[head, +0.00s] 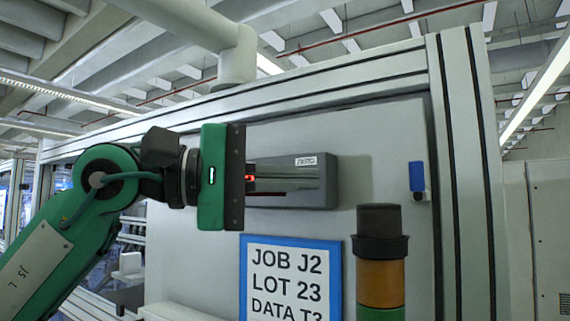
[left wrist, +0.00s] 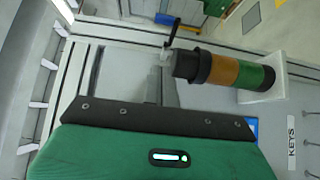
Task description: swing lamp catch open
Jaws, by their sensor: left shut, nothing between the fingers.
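A long dark grey box (head: 327,182) with a small white label, too small to read surely, is fixed to the grey panel. My left gripper (head: 312,182) is in front of this box in the head view, pointing right, with its fingers together and empty. I cannot tell whether it touches the box. A blue tab (head: 417,176) on a small pale mount stands upright on the panel, right of the fingertips and apart from them. The left wrist view shows my green gripper body and part of the panel. My right gripper is in neither view.
A stack lamp (head: 381,272) with black, amber and green sections stands in front of the panel, below the blue tab; it also shows in the left wrist view (left wrist: 222,70). A blue-framed job sign (head: 290,283) hangs below the box. A pale frame post (head: 468,170) edges the panel.

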